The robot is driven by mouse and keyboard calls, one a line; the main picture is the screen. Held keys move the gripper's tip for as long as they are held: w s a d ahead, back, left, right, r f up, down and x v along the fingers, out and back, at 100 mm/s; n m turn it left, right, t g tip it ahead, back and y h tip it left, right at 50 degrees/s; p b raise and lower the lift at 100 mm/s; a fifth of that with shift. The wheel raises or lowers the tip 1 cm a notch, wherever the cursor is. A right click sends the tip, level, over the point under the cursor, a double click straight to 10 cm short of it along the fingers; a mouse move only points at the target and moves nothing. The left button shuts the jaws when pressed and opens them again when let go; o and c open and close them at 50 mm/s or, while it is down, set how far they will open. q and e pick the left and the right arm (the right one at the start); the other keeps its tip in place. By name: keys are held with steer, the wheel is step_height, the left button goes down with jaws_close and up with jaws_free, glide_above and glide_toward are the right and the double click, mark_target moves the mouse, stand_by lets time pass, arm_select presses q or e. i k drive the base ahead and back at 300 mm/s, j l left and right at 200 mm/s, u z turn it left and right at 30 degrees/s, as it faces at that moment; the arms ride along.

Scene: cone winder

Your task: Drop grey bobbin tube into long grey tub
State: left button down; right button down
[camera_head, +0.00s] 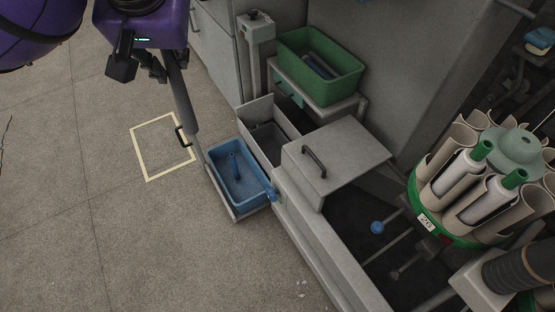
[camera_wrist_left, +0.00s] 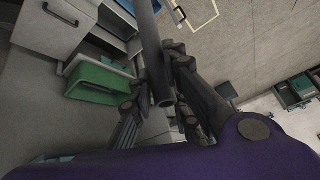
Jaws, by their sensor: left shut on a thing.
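My left gripper (camera_head: 162,68) is shut on the grey bobbin tube (camera_head: 181,100), a long dark grey cylinder that hangs down, slightly tilted, in the head view. In the left wrist view the tube (camera_wrist_left: 154,60) runs up from between the two fingers (camera_wrist_left: 160,78), its open end near the palm. A grey tub (camera_head: 268,138), seemingly the long grey tub, sits in the light grey bin housing, right of the tube and behind the blue tub. The tube appears left of it and apart from it. My right gripper is not in view.
A blue tub (camera_head: 218,192) with a blue tube inside stands in front of the grey tub. A green tub (camera_head: 341,85) holding tubes stands on a shelf behind. A grey cover with a black handle (camera_head: 314,161) lies right. Open floor (camera_head: 90,230) is at left.

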mark_target(272, 162)
steer(key=i+j+z, duration=0.55)
steer(key=i+j, duration=0.2)
steer(key=i+j+z, duration=0.3)
steer(key=j, duration=0.35)
